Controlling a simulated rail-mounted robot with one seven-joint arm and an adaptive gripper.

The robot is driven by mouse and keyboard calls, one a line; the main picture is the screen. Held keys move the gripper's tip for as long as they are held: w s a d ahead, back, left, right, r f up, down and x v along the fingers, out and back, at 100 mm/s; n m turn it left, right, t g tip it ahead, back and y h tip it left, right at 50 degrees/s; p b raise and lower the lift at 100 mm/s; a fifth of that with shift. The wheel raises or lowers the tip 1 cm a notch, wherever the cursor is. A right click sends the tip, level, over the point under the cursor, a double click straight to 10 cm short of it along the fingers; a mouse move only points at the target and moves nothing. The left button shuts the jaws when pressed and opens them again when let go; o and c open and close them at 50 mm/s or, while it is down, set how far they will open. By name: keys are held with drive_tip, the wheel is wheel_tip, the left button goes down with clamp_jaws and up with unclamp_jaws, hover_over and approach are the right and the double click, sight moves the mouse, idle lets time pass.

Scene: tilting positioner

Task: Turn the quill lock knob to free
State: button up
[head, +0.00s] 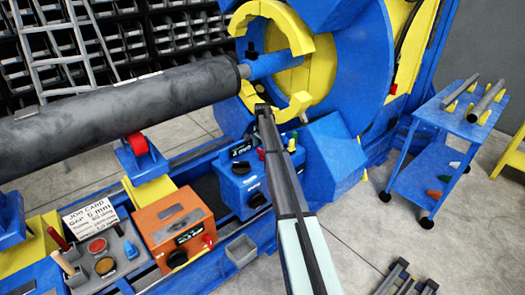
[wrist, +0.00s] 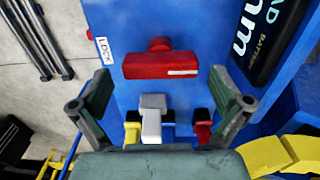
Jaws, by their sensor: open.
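The quill lock knob (wrist: 160,65) is a red bar with a white stripe near its right end, on a blue face in the wrist view. A small white label reading LOCK (wrist: 102,45) is left of it. My gripper (wrist: 160,88) is open, with one dark finger on each side of the knob, apart from it and holding nothing. I cannot tell the depth between fingertips and knob. In the head view my gripper (head: 263,108) reaches up beside the blue machine, above a blue control box (head: 240,185); the knob is not clear there.
A grey lever (wrist: 152,118) and a small red part (wrist: 203,128) sit just below the knob. A dark display (wrist: 262,30) is at upper right. A large grey roll (head: 120,110), an orange box (head: 175,225) and a blue cart (head: 455,125) stand around.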

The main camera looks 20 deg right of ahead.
drive_tip(key=shift+f, duration=0.8)
drive_tip(key=c, duration=1)
